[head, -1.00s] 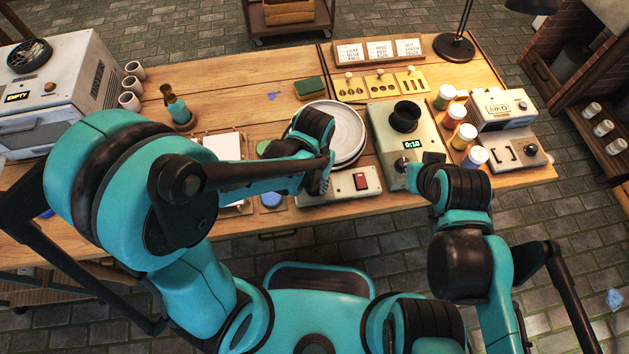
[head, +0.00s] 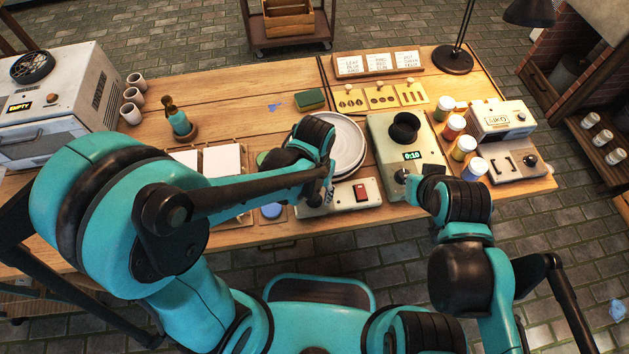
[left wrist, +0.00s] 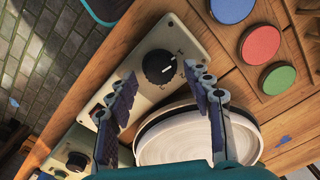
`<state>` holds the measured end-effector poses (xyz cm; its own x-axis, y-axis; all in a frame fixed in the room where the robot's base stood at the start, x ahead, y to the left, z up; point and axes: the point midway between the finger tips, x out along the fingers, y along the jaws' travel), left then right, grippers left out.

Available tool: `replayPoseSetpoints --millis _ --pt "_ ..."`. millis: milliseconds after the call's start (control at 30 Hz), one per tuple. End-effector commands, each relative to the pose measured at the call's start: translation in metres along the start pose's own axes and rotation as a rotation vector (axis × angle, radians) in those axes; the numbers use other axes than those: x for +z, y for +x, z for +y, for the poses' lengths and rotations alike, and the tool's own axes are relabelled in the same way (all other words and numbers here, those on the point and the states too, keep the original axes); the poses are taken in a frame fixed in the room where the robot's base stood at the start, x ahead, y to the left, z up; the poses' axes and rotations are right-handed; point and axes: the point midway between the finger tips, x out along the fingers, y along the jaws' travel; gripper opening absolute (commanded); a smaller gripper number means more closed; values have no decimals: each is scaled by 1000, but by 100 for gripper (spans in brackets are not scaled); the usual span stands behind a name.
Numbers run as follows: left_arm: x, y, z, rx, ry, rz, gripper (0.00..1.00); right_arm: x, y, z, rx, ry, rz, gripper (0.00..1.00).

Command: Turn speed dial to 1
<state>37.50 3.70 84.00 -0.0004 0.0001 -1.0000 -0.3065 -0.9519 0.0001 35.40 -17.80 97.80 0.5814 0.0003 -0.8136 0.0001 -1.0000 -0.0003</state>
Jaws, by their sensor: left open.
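The speed dial (left wrist: 159,67) is a round black knob with a white pointer on a cream control box. In the left wrist view its pointer points toward the right; the marks around it are too small to read. The box (head: 340,196) with a red switch also shows in the head view, where my left arm hides the dial. My left gripper (left wrist: 163,77) is open, its two fingers apart on either side of the dial in the picture; I cannot tell whether they touch it. My right gripper (head: 411,181) is by the knob of the timer box; its fingers are unclear.
Colour pads, one red (left wrist: 261,45), lie near the dial. A bottle (head: 178,120) and cups stand at left.

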Motion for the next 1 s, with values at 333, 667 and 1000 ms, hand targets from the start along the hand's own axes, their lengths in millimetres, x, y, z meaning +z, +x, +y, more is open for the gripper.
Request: replayPoseSetpoints --millis 333,667,1000 --pt "1 -68 0 0 0 0 51 0 0 0 0 0 0 0" --pt "0 -107 0 0 0 0 51 0 0 0 0 0 0 0" --pt "0 -109 0 0 0 0 51 0 0 0 0 0 0 0"
